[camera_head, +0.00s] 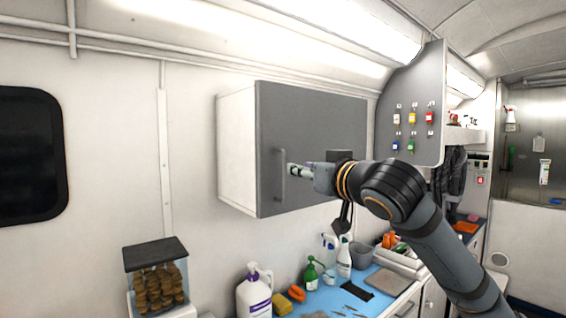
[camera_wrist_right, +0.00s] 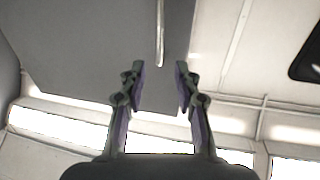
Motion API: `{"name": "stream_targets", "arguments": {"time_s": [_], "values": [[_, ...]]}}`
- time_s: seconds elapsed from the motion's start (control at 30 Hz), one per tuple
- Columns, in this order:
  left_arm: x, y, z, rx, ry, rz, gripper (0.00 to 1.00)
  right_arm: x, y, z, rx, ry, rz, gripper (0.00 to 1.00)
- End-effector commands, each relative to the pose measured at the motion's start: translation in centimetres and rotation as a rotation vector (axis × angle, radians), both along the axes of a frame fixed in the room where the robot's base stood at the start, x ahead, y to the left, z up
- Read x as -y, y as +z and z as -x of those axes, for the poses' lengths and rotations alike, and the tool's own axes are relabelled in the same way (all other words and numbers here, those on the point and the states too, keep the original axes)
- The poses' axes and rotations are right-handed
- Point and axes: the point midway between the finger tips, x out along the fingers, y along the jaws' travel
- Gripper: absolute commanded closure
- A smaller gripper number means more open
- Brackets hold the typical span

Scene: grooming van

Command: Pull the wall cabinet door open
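The wall cabinet (camera_head: 238,150) hangs on the wall with a white side and a grey front door (camera_head: 320,120). The door looks shut. Its upright bar handle (camera_head: 280,175) sits near the door's left edge. My right gripper (camera_head: 291,169) is in front of the door, just right of the handle in the head view. In the right wrist view, the fingers of my right gripper (camera_wrist_right: 158,76) are spread and empty. The handle (camera_wrist_right: 160,32) lines up with the gap between them; contact is not visible. My left gripper is not in view.
Below is a blue-topped counter (camera_head: 325,296) with a white jug (camera_head: 254,292), a green spray bottle (camera_head: 311,273) and other supplies. A treat jar (camera_head: 157,287) stands at lower left. A grey panel with coloured tags (camera_head: 412,118) is right of the cabinet. Space left of the cabinet is clear.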

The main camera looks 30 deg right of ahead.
Motion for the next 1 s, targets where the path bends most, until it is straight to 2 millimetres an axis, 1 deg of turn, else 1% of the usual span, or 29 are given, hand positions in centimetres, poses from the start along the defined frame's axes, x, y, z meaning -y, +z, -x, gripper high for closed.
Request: {"name": "stream_targets", "arguments": {"time_s": [0.03, 0.1, 0.17, 0.27, 0.4, 0.5, 0.57, 0.8, 0.83, 1.0], "values": [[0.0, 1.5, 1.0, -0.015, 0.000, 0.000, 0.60, 0.0, 0.6, -1.0, -0.007, 0.003, -0.006, 0.68], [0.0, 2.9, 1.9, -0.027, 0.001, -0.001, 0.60, 0.2, 0.8, -2.6, -0.007, 0.006, -0.009, 0.68], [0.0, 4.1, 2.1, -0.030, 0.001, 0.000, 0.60, 0.3, 0.8, -4.0, -0.008, 0.005, -0.009, 0.68], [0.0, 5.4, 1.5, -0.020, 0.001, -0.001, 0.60, 0.6, 0.7, -5.9, -0.006, 0.005, -0.010, 0.68], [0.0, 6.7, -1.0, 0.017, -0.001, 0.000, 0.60, 0.9, 0.5, -8.0, -0.003, 0.003, -0.007, 0.68], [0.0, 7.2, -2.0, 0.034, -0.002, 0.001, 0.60, 1.0, 0.3, -8.8, -0.002, 0.002, -0.005, 0.68], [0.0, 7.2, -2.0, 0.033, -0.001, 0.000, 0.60, 1.0, 0.1, -9.0, -0.003, 0.001, -0.003, 0.68], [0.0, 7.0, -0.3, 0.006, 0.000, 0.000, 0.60, 1.1, 0.0, -9.1, -0.002, 0.000, 0.000, 0.68], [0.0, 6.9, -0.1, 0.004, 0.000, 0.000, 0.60, 1.1, 0.0, -9.1, -0.002, 0.000, 0.000, 0.69], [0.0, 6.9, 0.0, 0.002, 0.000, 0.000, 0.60, 1.1, 0.0, -9.1, -0.002, 0.000, -0.001, 0.92]]}}
